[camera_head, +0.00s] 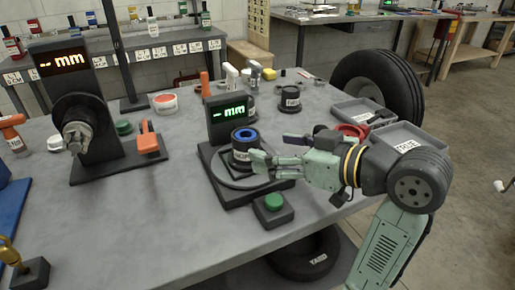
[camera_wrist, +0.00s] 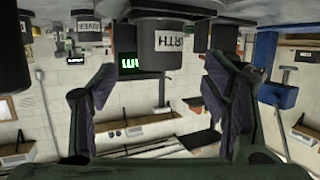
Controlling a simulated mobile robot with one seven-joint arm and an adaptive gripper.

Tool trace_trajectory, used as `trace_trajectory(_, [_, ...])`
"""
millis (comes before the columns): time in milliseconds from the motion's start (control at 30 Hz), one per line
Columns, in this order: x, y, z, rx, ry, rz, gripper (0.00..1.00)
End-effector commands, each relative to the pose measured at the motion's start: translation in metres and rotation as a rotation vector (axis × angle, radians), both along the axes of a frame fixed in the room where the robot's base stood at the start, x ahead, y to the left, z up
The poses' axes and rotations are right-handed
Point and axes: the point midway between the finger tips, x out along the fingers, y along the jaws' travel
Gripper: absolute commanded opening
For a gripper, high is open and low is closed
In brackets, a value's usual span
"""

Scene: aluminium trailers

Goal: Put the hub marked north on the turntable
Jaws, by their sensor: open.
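A dark hub with a blue-ringed bore (camera_head: 245,136) stands upright on the round turntable (camera_head: 224,172) in front of a gauge with a green "mm" display. Its white label is too small to read in the head view. In the wrist view a dark hub (camera_wrist: 196,30) shows ahead of my fingers, with a label on which "RTH" can be read. My gripper (camera_head: 258,163) is open, its fingertips at the near right side of the hub. In the wrist view the fingers (camera_wrist: 168,95) stand apart with nothing between them. I cannot tell whether they touch the hub.
A green button box (camera_head: 274,207) stands just in front of the turntable. Another labelled dark hub (camera_head: 290,99) stands behind. A second gauge (camera_head: 72,75) is at left. Grey bins (camera_head: 420,135) lie at right, one labelled "TRUE". A tyre (camera_head: 385,80) stands behind them.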

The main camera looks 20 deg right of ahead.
Motion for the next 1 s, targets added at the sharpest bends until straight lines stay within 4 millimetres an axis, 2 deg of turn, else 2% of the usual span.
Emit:
trace_trajectory(100, [-0.016,-0.008,0.005,-0.001,0.0,-0.002,0.68])
trace_trajectory(300, [-0.028,-0.013,0.009,-0.001,0.001,0.0,0.68])
trace_trajectory(1000, [-0.029,-0.013,0.01,0.0,0.001,0.001,0.68])
